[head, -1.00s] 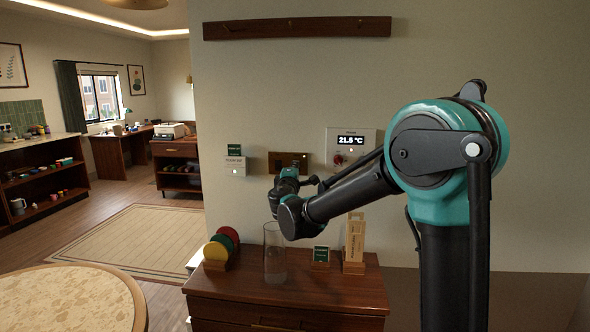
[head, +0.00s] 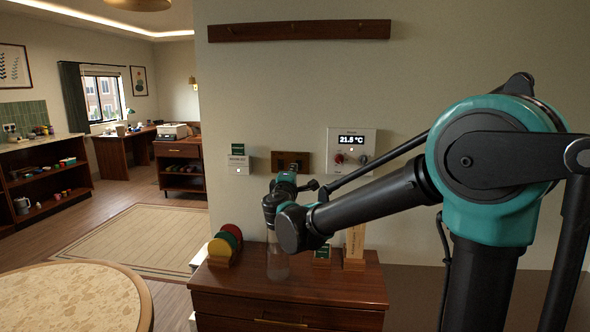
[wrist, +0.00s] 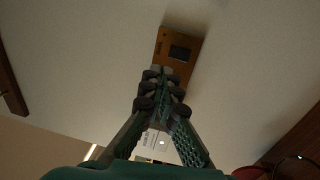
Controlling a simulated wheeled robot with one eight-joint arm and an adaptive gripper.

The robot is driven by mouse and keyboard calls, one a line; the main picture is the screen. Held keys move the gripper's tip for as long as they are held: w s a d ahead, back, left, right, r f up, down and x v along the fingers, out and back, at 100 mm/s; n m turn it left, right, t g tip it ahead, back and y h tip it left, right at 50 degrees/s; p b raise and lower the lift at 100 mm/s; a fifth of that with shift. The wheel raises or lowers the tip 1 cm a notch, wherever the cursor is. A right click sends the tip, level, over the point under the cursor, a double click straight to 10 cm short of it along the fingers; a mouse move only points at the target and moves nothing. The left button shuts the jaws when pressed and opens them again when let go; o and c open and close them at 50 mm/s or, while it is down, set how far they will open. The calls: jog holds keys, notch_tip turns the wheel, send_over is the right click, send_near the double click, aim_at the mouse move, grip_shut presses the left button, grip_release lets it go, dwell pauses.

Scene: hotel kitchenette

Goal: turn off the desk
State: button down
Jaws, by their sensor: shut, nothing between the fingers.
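A brown wall plate with a dark switch (head: 291,153) is on the wall above the wooden cabinet. It also shows in the wrist view as a brown plate (wrist: 165,46) with a dark rocker in it. My gripper (wrist: 163,78) is shut and empty, its fingertips just below the rocker in that picture. In the head view my gripper (head: 288,177) is at the lower edge of the plate; I cannot tell whether it touches. A desk (head: 120,155) with a small green lamp (head: 128,113) stands far back left. The plate's marking is too small to read.
A white labelled panel (head: 238,164) with a small light is left of the plate. A thermostat panel (head: 351,147) with knobs is to the right. On the cabinet (head: 230,284) stand a clear glass (head: 277,266), coloured discs (head: 222,249) and a wooden block (head: 355,240), below my arm.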

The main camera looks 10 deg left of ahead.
jog(key=s, duration=0.3)
jog(key=shift+s+r, duration=0.25)
jog(key=shift+s, duration=0.15)
jog(key=s+d+f+m+g+h, duration=0.1)
jog(key=d+f+m+g+h, duration=0.15)
jog(key=d+f, duration=0.4)
jog(key=d+f+m+g+h, duration=0.2)
jog(key=d+f+m, duration=0.1)
jog(key=d, duration=0.6)
jog(key=s+d+f+m+g, duration=0.65)
jog(key=s+d+f, duration=0.45)
jog(key=d+f, duration=0.3)
jog(key=s+f+m+g+y, duration=0.4)
jog(key=s+f, duration=0.8)
jog(key=s, duration=0.3)
jog(key=shift+s+a+f+m+y, duration=0.3)
jog(key=shift+m+y, duration=0.25)
jog(key=shift+m, duration=0.25)
jog(key=c, duration=2.2)
grip_release()
